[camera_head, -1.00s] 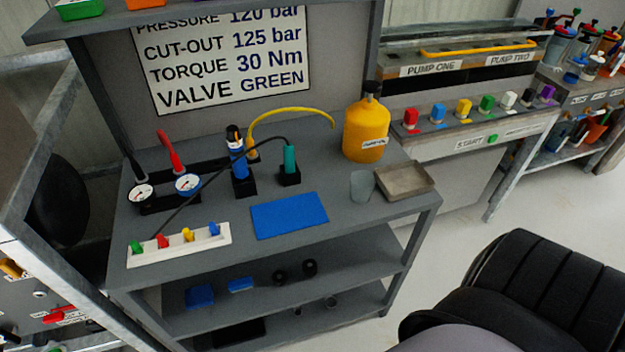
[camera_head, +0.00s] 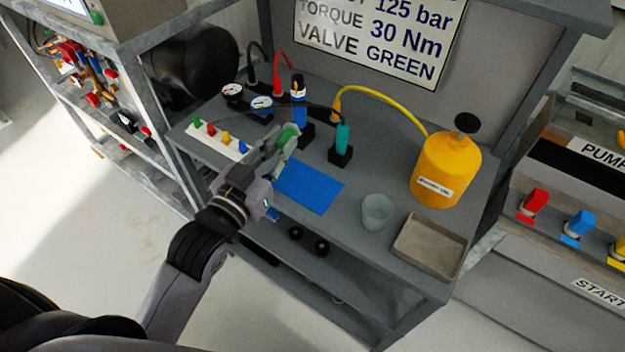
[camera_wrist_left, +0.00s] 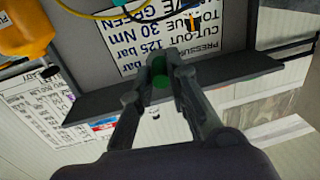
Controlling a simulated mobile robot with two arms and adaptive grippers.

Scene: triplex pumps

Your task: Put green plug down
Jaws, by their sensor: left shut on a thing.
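My left gripper (camera_head: 279,141) reaches in from the lower left over the workbench. It is shut on a green plug (camera_head: 288,136), seen between the fingertips. The left wrist view also shows the green plug (camera_wrist_left: 159,72) between the two fingers (camera_wrist_left: 161,66). The gripper is above the bench, near the left part of the blue mat (camera_head: 312,190) and the right end of the white rack (camera_head: 210,142). The rack bears small green, red, yellow and blue pieces. My right gripper is not in view.
Gauges (camera_head: 262,104), a blue tool (camera_head: 298,92) and a teal-handled tool (camera_head: 342,137) in black holders stand behind. The blue mat's visible surface is bare.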

